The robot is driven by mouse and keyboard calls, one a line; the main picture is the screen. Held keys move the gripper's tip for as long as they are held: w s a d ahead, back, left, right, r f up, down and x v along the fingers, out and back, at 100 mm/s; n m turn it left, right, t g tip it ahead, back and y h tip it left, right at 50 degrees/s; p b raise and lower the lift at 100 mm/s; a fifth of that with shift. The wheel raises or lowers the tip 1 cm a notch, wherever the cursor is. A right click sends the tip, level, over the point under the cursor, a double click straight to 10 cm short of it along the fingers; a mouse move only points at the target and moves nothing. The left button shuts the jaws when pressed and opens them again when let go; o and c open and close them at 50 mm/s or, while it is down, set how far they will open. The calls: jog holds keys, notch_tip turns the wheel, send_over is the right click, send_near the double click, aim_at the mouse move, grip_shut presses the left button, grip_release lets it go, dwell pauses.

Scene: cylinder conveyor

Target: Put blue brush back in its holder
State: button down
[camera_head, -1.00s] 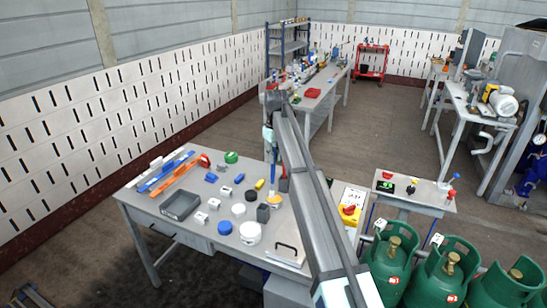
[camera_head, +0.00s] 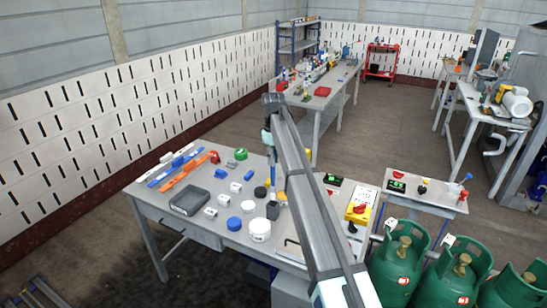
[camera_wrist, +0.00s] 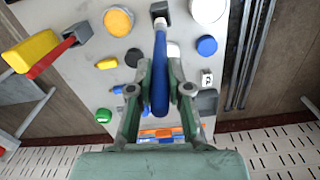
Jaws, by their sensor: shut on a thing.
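My gripper (camera_wrist: 160,88) is shut on the blue brush (camera_wrist: 160,62), gripping its long blue handle. The brush also shows as a thin blue strip beside my arm in the head view (camera_head: 271,165). In the wrist view the brush's far end overlaps a dark grey block (camera_wrist: 159,9), which looks like its holder. I cannot tell whether the end is in the block or above it. The dark block (camera_head: 272,210) also shows on the table in the head view. My gripper's fingertips are not clear in the head view.
A red brush (camera_wrist: 50,57) leans in a neighbouring dark holder. An orange disc (camera_wrist: 118,20) and a blue disc (camera_wrist: 207,45) flank the block. The grey table (camera_head: 218,239) holds a tray (camera_head: 188,201) and small parts. Green gas cylinders (camera_head: 460,275) stand at right.

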aim_at(273, 186)
jog(key=shift+f+b, duration=1.25)
jog(key=shift+f, duration=4.05)
jog(key=c, duration=1)
grip_release()
